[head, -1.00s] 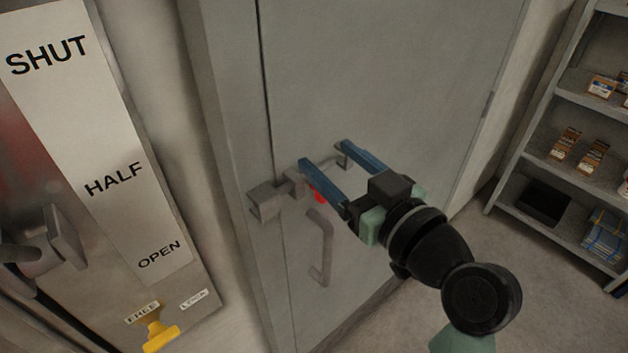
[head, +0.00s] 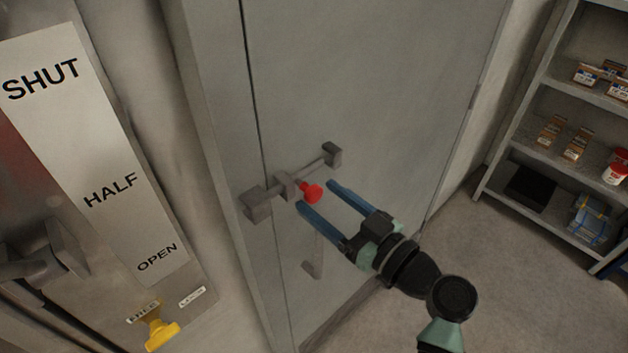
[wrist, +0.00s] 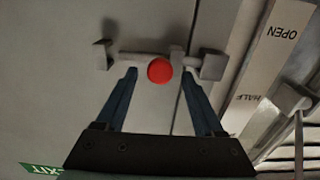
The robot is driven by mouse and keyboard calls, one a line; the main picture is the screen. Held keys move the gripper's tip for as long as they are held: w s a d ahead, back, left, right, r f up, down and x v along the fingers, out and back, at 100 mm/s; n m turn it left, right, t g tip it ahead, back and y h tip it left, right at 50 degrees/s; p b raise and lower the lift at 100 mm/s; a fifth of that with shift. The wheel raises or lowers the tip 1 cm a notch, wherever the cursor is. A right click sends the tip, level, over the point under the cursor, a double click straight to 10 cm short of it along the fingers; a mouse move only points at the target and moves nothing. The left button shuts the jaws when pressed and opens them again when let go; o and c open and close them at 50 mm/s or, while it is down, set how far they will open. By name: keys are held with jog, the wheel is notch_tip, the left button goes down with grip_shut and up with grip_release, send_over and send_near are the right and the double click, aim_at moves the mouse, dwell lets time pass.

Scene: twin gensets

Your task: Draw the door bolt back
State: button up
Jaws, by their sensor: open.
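The door bolt is a grey bar (head: 305,176) lying across a grey metal door (head: 370,90), with a red knob (head: 312,193) sticking out from it. The bar's left end reaches a block (head: 255,204) on the frame side of the door gap. Its right end is by a bracket (head: 331,154) on the door. My gripper (head: 315,194) is open with two blue fingers, just in front of the bolt. In the wrist view the red knob (wrist: 160,70) shows between and beyond the fingertips (wrist: 159,70). Nothing is held. Whether a finger touches the knob or bar is unclear.
A door handle (head: 313,258) sits below the bolt, partly behind my gripper. A lever panel (head: 110,185) marked SHUT, HALF and OPEN, with a yellow knob (head: 162,335), is at left. Shelves (head: 560,160) with small boxes stand at right. The floor between is clear.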

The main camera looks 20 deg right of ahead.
jog(key=shift+p+x, duration=0.35)
jog(key=shift+x, duration=1.05)
grip_shut()
dwell(0.4)
